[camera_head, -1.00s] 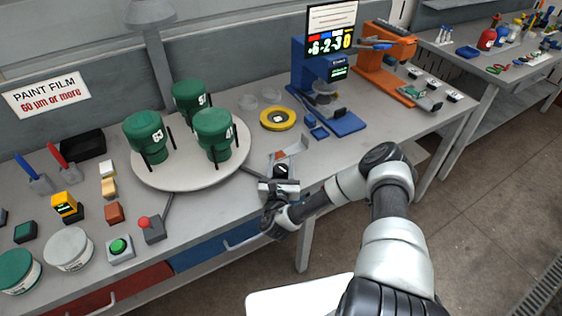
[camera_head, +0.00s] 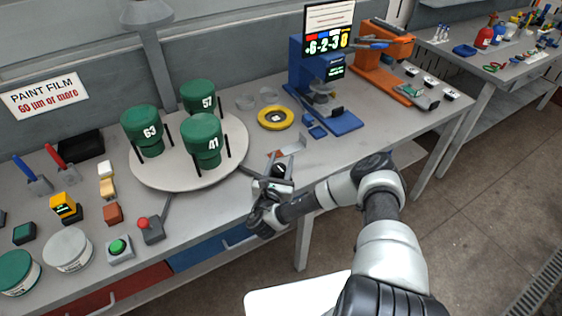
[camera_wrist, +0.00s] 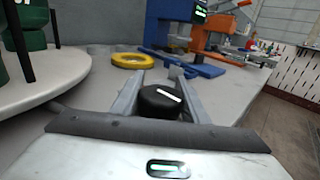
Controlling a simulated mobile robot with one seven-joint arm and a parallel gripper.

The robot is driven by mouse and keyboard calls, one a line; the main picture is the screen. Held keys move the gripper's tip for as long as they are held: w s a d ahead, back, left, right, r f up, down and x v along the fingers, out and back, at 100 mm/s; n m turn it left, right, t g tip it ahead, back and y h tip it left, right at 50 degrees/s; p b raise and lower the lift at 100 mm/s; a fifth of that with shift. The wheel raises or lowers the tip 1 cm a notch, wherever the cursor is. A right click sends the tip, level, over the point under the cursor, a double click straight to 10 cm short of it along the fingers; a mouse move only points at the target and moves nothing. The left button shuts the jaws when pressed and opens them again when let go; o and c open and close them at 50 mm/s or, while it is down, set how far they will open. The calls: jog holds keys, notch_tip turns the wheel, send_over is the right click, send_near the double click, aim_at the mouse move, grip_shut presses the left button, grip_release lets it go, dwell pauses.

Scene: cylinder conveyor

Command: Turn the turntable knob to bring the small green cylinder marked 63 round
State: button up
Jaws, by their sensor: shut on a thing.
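The white turntable (camera_head: 180,182) carries three green cylinders. The cylinder marked 63 (camera_head: 145,133) stands at its left, the one marked 57 (camera_head: 199,97) at the back and the one marked 41 (camera_head: 203,143) at the front right. Each stands between dark posts. In the wrist view, a black round knob with a white line (camera_wrist: 162,101) sits between my two fingers. My gripper (camera_head: 277,171) is at the table's front, right of the turntable, shut on the knob. The turntable's edge (camera_wrist: 40,95) shows at the left in the wrist view.
A yellow ring (camera_head: 276,117) lies behind my gripper, with a blue stand (camera_head: 335,121) and an orange stand (camera_head: 395,85) farther right. Bare tabletop lies right of my gripper.

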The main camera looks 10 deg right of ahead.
jog(key=shift+s+d+r+m+g+h+b, duration=0.1)
jog(key=shift+d+m+g+h, duration=0.1)
jog(key=shift+m+g+h, duration=0.55)
jog(key=shift+s+d+m+g+h+b, duration=0.15)
jog(key=shift+m+g+h, duration=0.3)
jog(key=shift+h, duration=0.45)
jog(key=shift+d+r+m+g+h+b, duration=0.1)
jog(key=shift+d+m+g+h, duration=0.15)
jog(key=shift+m+g+h, duration=0.4)
dwell(2.0)
jog(key=o, duration=1.1)
jog(key=shift+f, duration=0.1)
jog(key=shift+c, duration=0.2)
jog(key=shift+s+a+f, duration=0.1)
jog(key=shift+s, duration=0.05)
